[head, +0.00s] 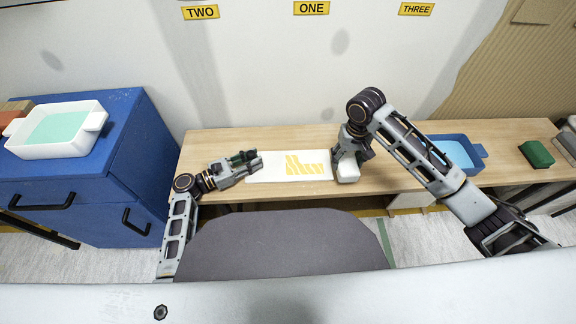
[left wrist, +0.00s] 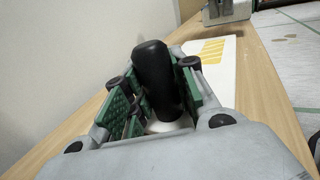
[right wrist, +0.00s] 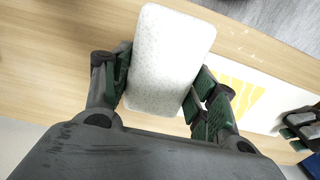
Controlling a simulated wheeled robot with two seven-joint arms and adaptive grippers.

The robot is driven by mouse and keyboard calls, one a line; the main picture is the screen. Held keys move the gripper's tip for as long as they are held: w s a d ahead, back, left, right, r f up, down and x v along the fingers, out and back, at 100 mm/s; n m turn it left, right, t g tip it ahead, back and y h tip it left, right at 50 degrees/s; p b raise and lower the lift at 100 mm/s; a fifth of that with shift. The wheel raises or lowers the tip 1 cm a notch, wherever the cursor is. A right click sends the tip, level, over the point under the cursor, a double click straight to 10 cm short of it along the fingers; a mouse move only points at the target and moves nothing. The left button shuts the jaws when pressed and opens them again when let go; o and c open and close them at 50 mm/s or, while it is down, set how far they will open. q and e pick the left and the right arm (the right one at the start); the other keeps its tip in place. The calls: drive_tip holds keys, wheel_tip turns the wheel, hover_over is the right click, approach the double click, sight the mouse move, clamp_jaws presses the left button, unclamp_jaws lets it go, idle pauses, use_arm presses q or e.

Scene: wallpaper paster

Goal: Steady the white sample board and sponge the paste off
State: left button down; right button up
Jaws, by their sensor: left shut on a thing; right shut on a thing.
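The white sample board (head: 262,174) lies flat on the wooden bench, with stepped yellow paste (head: 300,166) on its middle and right part. The board also shows in the left wrist view (left wrist: 222,83). My left gripper (head: 250,159) is at the board's left end, shut on a black knob (left wrist: 152,75) with a pale round base. Whether the knob is fixed to the board is hidden. My right gripper (head: 345,155) is shut on a white sponge (right wrist: 170,60) at the board's right end, just right of the paste. I cannot tell whether the sponge touches the board.
A blue tray (head: 478,153) with pale liquid stands on the bench (head: 210,141), behind my right forearm. A green block (head: 537,153) lies farther right. At left, a white tub (head: 60,147) with green liquid stands on a blue cabinet (head: 135,150). Signs hang on the wall.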

use_arm(q)
drive_tip(key=c, duration=1.1)
unclamp_jaws()
drive_tip(key=shift+o, duration=0.2)
drive_tip(key=shift+a, duration=0.1)
drive_tip(key=shift+p+v, duration=0.45)
drive_tip(key=shift+v, duration=0.35)
drive_tip(key=shift+d, duration=0.2)
drive_tip(key=shift+w+d, duration=0.35)
drive_tip(key=shift+d, duration=0.15)
drive_tip(key=shift+d, duration=0.1)
clamp_jaws()
